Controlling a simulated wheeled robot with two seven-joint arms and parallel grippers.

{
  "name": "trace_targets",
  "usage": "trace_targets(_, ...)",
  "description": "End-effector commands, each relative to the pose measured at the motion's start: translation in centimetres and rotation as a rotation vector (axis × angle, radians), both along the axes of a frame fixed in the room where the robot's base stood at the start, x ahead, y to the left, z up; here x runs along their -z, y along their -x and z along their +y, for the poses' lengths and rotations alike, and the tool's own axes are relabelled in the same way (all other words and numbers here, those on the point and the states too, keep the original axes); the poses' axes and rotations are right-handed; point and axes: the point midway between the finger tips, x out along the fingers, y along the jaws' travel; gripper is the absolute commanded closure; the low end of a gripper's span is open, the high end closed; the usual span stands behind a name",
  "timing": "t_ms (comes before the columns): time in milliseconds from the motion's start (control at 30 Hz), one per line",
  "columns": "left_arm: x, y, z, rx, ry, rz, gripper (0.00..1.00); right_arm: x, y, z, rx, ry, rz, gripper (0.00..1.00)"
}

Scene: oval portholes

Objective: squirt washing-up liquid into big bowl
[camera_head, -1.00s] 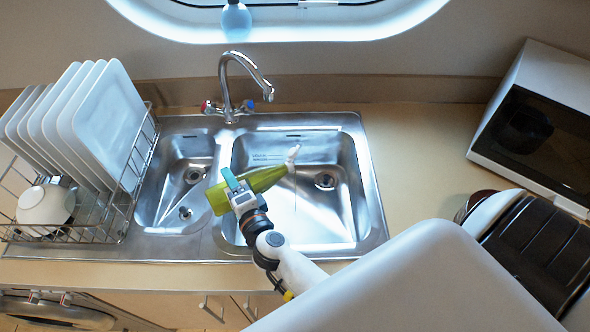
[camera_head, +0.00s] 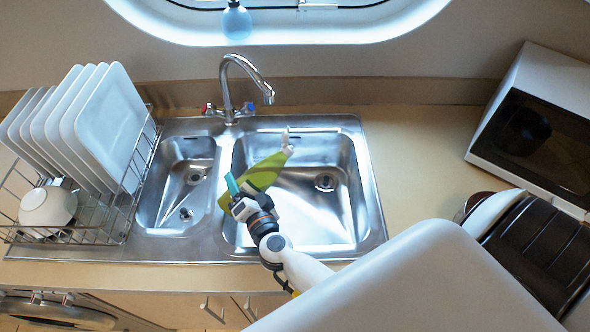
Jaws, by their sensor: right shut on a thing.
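A green bottle of washing-up liquid (camera_head: 264,172) with a white nozzle (camera_head: 287,138) is held over the left part of the big sink bowl (camera_head: 325,215). My right gripper (camera_head: 240,193) is shut on the bottle near its base end. The bottle is tilted, its nozzle pointing up and slightly right, toward the back of the bowl. No liquid is visible coming from the nozzle. My left gripper is not in view.
The tap (camera_head: 238,85) stands behind the sink. The small bowl (camera_head: 187,180) is left of the big one. A dish rack (camera_head: 120,215) with white plates (camera_head: 112,125) stands at the left. A microwave (camera_head: 535,130) and a brown-and-white toaster (camera_head: 530,250) are at the right.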

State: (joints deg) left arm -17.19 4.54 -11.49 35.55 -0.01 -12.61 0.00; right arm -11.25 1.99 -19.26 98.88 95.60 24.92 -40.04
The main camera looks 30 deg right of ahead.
Motion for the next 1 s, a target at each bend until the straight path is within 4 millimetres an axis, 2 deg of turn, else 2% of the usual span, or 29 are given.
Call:
trace_targets(33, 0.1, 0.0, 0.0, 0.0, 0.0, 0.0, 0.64, 0.6, 0.0, -0.4, 0.0, 0.043, 0.0, 0.67)
trace_targets(100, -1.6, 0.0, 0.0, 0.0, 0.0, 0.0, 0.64, 0.0, 0.0, -1.3, 0.0, 0.134, 0.004, 0.67)
trace_targets(267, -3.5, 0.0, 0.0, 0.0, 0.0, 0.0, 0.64, 0.2, 0.0, -3.0, 0.002, 0.331, 0.013, 0.67)
trace_targets(600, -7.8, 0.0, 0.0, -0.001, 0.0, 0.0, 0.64, -0.9, 0.0, -4.6, 0.008, 0.729, 0.027, 0.67)
trace_targets(900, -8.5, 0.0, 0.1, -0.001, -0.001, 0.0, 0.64, -0.4, 0.1, -5.8, 0.012, 0.949, 0.035, 0.67)
trace_targets(1000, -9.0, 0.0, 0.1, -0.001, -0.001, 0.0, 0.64, -1.2, 0.1, -6.0, 0.015, 0.971, 0.035, 0.67)
